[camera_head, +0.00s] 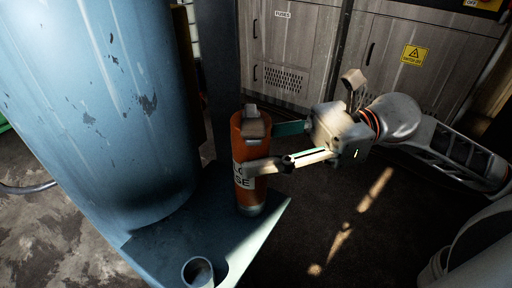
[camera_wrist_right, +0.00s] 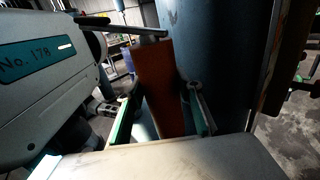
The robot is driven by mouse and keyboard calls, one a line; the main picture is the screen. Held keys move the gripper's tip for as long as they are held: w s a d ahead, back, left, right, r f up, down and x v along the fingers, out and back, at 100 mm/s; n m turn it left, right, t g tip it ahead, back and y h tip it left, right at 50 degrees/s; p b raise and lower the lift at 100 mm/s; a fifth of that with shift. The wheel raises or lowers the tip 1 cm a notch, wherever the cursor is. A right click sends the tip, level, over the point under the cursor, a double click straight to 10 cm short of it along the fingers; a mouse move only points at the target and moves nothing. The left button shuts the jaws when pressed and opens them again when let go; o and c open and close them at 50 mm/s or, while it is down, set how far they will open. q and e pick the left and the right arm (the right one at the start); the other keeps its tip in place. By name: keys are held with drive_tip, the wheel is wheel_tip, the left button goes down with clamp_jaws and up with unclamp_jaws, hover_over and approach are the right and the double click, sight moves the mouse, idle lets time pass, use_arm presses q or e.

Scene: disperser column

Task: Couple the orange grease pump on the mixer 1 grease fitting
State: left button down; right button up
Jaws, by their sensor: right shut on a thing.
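The orange grease pump (camera_head: 239,152) is an upright cylinder with a white lettered label and a grey cap. My right gripper (camera_head: 262,148) comes from the right and is shut on its middle, one finger in front and one behind. In the right wrist view the pump (camera_wrist_right: 160,85) shows between the fingers of the gripper (camera_wrist_right: 165,112). The pump's grey foot is over the corner of a blue base plate (camera_head: 165,245); I cannot tell whether it touches. An open round socket (camera_head: 198,271) is at the plate's front. I cannot tell which part is the mixer 1 grease fitting. My left gripper is not in view.
A large blue, chipped tank (camera_head: 100,100) stands close left of the pump. Grey cabinets (camera_head: 290,50) with a yellow warning sign (camera_head: 414,55) stand behind. The dark floor (camera_head: 330,225) right of the plate is clear.

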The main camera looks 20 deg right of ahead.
drive_tip(key=shift+f+b, duration=0.3)
drive_tip(key=shift+b, duration=0.2)
idle(1.2)
drive_tip(key=o, duration=1.3)
drive_tip(key=shift+f, duration=0.15)
drive_tip(key=d, duration=1.2)
drive_tip(key=shift+s, duration=0.3)
